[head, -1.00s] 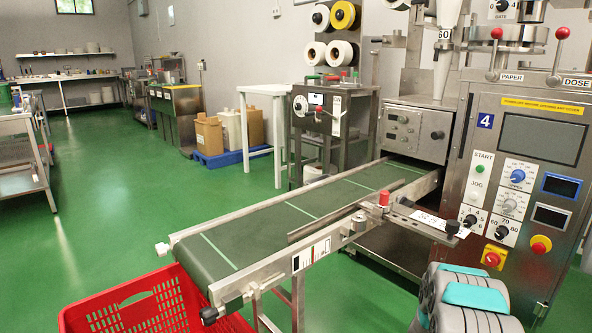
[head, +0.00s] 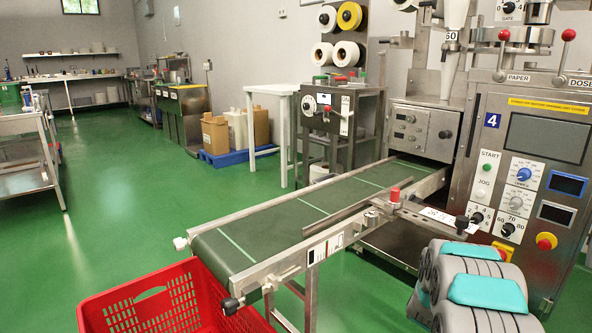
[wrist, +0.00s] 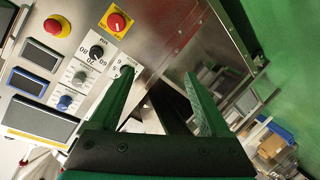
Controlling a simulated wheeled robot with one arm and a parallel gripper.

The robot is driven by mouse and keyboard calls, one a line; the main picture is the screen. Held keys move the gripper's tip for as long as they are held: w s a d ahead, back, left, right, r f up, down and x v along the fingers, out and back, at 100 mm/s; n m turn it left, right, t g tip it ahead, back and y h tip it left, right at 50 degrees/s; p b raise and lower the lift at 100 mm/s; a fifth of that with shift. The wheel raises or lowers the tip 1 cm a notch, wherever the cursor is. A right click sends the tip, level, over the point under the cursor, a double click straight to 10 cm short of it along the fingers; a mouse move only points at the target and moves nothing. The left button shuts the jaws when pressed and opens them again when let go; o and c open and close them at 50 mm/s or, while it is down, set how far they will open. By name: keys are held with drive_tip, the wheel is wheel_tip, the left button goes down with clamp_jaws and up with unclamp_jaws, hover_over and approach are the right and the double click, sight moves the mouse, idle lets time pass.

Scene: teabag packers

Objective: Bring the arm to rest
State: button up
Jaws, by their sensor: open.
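My gripper (wrist: 158,100) shows in the wrist view with its two green fingers spread apart and nothing between them. In the head view my arm (head: 478,285), grey with teal covers, is at the bottom right in front of the machine (head: 535,200). The gripper itself cannot be made out in the head view.
A conveyor (head: 290,215) runs from the machine toward the front left. A red crate (head: 160,300) stands under its near end. A white table (head: 270,90) and a blue pallet (head: 235,157) are farther back. Green floor (head: 120,220) is clear at left.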

drive_tip(key=s+a+r+g+y, duration=0.1)
drive_tip(key=s+a+r+y, duration=0.15)
drive_tip(key=a, duration=0.45)
drive_tip(key=s+a+r+g+y, duration=0.1)
drive_tip(key=s+a+r+y, duration=0.15)
drive_tip(key=a, duration=0.55)
drive_tip(key=s+a+r+n+g+y, duration=0.1)
drive_tip(key=s+a+r+g+y, duration=0.25)
drive_tip(key=s+a, duration=0.65)
drive_tip(key=s+a+r+g, duration=0.1)
drive_tip(key=s+a+g, duration=0.1)
drive_tip(key=s, duration=1)
drive_tip(key=s+a+r+g, duration=0.2)
drive_tip(key=s+g, duration=0.1)
drive_tip(key=s, duration=1)
drive_tip(key=s+a+r+g, duration=0.2)
drive_tip(key=s+a+g, duration=0.1)
drive_tip(key=s, duration=1)
drive_tip(key=shift+y+p, duration=0.4)
drive_tip(key=shift+y, duration=0.05)
drive_tip(key=shift+r, duration=0.1)
